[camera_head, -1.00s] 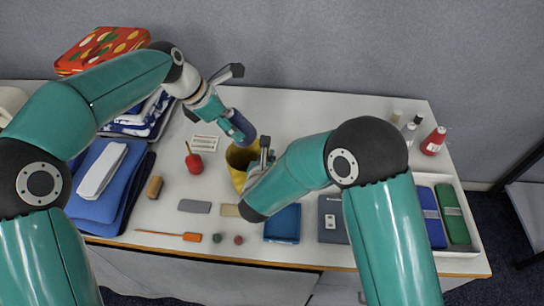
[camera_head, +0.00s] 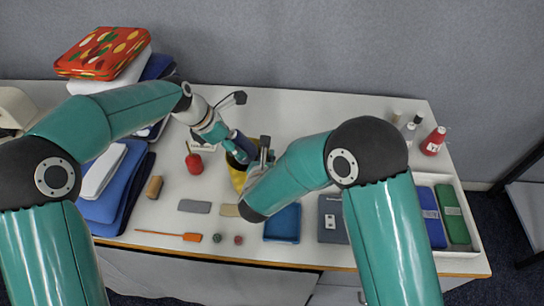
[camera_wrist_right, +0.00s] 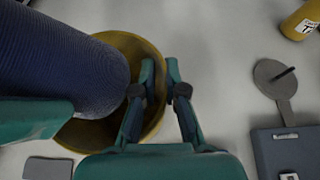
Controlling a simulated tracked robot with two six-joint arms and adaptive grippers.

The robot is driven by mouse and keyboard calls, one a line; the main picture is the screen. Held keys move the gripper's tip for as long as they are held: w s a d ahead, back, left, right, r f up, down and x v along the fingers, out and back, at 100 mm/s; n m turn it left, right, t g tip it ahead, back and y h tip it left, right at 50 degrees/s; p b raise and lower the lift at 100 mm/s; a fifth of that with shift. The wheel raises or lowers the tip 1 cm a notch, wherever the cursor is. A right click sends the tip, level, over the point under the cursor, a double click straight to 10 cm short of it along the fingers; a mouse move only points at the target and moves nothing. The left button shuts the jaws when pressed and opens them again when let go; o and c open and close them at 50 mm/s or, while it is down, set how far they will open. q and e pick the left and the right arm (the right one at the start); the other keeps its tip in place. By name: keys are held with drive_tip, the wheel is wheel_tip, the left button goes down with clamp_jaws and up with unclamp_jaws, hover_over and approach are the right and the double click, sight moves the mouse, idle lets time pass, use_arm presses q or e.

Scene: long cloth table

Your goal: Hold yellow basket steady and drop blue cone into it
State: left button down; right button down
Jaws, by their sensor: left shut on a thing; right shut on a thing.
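The yellow basket (camera_head: 236,178) stands on the table between my arms; its round mouth and wall (camera_wrist_right: 128,44) also show in the right wrist view. My right gripper (camera_head: 262,160) is shut on the basket's rim, with one finger inside and one outside (camera_wrist_right: 161,66). My left gripper (camera_head: 234,143) is shut on the dark blue cone (camera_head: 243,147) and holds it tilted over the basket mouth. The ribbed cone (camera_wrist_right: 65,62) looms large in the right wrist view and covers part of the opening. I cannot tell how far its lower end reaches inside.
A red fruit-shaped thing (camera_head: 194,163) stands left of the basket. Grey (camera_head: 194,206) and beige (camera_head: 229,210) blocks lie in front, near a blue tray (camera_head: 282,224). Folded cloths (camera_head: 108,205) fill the left side.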

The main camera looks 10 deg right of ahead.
use_arm(q)
drive_tip(key=shift+f, duration=0.7)
drive_tip(key=shift+c, duration=1.5)
unclamp_jaws()
drive_tip(key=shift+r, duration=0.1)
use_arm(e)
drive_tip(key=shift+w, duration=0.1)
use_arm(q)
drive_tip(key=v, duration=1.1)
drive_tip(key=shift+a+r, duration=0.3)
drive_tip(key=shift+s, duration=0.1)
